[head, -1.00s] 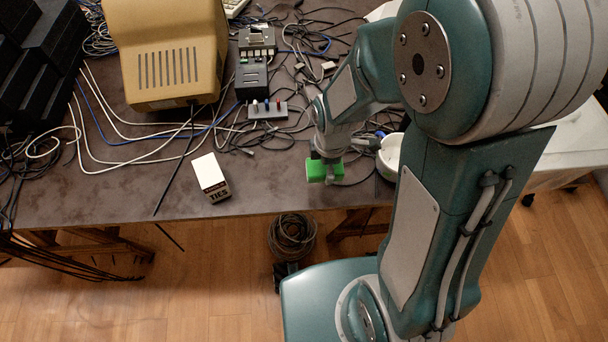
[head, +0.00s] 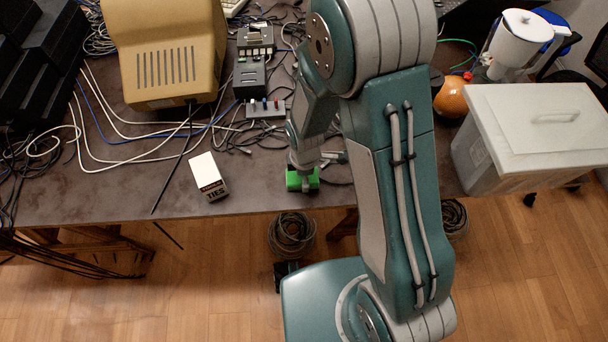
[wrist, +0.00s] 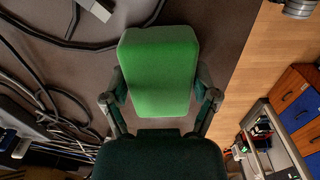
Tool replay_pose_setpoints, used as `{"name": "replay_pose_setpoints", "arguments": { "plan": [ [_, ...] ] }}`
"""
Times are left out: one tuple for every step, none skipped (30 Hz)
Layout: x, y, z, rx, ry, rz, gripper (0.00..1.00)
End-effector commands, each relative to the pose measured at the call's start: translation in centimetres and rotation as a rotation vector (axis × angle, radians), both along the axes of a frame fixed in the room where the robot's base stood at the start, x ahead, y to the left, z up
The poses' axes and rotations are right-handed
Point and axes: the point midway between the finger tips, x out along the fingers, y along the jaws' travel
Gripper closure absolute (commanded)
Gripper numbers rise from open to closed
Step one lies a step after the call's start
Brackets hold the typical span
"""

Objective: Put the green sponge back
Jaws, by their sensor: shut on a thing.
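The green sponge (head: 301,180) is a bright green block near the front edge of the table (head: 110,200). In the wrist view the sponge (wrist: 160,70) fills the middle, between the two fingers. My gripper (head: 303,184) is shut on it, with one finger on each side, and the wrist view shows the same grip (wrist: 160,98). The sponge appears to be above the tabletop, but its exact height is hard to tell. My arm hides part of the table to the right of it.
A small white box of ties (head: 208,177) stands left of the sponge. Cables, a power strip (head: 266,109) and a beige monitor (head: 165,50) lie behind. The front-left tabletop is mostly clear.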

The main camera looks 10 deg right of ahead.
Motion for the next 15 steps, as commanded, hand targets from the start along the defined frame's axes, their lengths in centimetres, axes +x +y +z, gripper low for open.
{"name": "replay_pose_setpoints", "arguments": {
  "plan": [
    [0.01, 0.1, 0.0, -0.001, 0.0, 0.001, 0.61],
    [0.0, 0.13, -0.03, -0.001, 0.0, 0.001, 0.61],
    [0.01, 0.14, -0.14, -0.002, 0.001, 0.001, 0.61],
    [0.03, 0.14, -0.12, -0.001, 0.0, 0.001, 0.1],
    [0.03, 0.14, -0.11, -0.001, 0.0, 0.001, 0.0],
    [0.03, 0.14, -0.11, -0.001, 0.0, 0.001, 0.0],
    [0.03, 0.14, -0.11, -0.001, 0.001, 0.001, 0.0],
    [0.03, 0.14, -0.1, -0.001, 0.001, 0.001, 0.0],
    [0.03, 0.14, -0.1, -0.001, 0.0, 0.001, 0.0],
    [0.03, 0.14, -0.1, -0.001, 0.0, 0.001, 0.0],
    [0.03, 0.14, -0.1, -0.001, 0.0, 0.001, 0.0],
    [0.01, 0.13, -0.09, -0.001, 0.001, 0.001, 0.0],
    [0.01, 0.12, -0.08, -0.001, 0.0, 0.001, 0.0],
    [0.0, 0.09, -0.07, -0.001, 0.0, 0.001, 0.0],
    [0.0, 0.07, -0.06, -0.001, 0.0, 0.001, 0.0]
  ]
}}
